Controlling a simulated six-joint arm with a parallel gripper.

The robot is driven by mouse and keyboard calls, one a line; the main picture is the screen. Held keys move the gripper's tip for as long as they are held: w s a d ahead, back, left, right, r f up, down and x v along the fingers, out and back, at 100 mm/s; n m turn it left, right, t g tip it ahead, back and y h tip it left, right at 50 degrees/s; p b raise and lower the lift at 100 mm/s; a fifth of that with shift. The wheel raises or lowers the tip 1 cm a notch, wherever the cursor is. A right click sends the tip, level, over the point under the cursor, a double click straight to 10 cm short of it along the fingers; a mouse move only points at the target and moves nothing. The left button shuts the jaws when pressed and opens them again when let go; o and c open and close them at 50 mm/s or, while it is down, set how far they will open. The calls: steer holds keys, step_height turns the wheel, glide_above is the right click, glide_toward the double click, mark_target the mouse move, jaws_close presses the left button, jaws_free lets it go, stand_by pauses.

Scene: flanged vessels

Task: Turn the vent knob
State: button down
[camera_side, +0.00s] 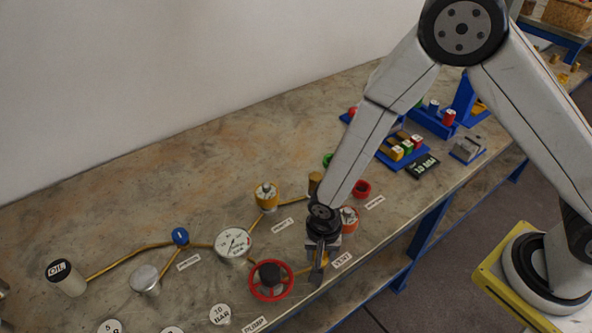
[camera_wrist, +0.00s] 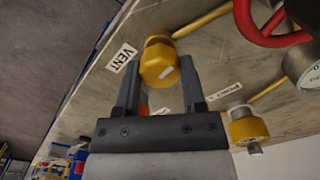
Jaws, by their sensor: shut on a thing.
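The vent knob (camera_wrist: 158,62) is a yellow, many-sided cap on the end of a brass pipe, beside the white VENT label (camera_wrist: 121,58) in the wrist view. My gripper (camera_wrist: 161,70) has one finger on each side of the knob and is shut on it. In the side view my gripper (camera_side: 317,272) points down near the table's front edge, left of the VENT label (camera_side: 342,260). There the fingers and wrist hide most of the knob.
A red handwheel (camera_side: 270,280) stands close to the left of my gripper, with a dial gauge (camera_side: 233,243) behind it. A yellow-topped fitting (camera_side: 266,195) is farther back. An orange part (camera_side: 348,218) sits just right of my wrist. The table's back left is clear.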

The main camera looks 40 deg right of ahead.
steer(key=shift+m, duration=0.5)
steer(key=shift+c, duration=0.9)
jaws_free()
steer(key=shift+r, duration=0.1)
steer(key=shift+r, duration=3.85)
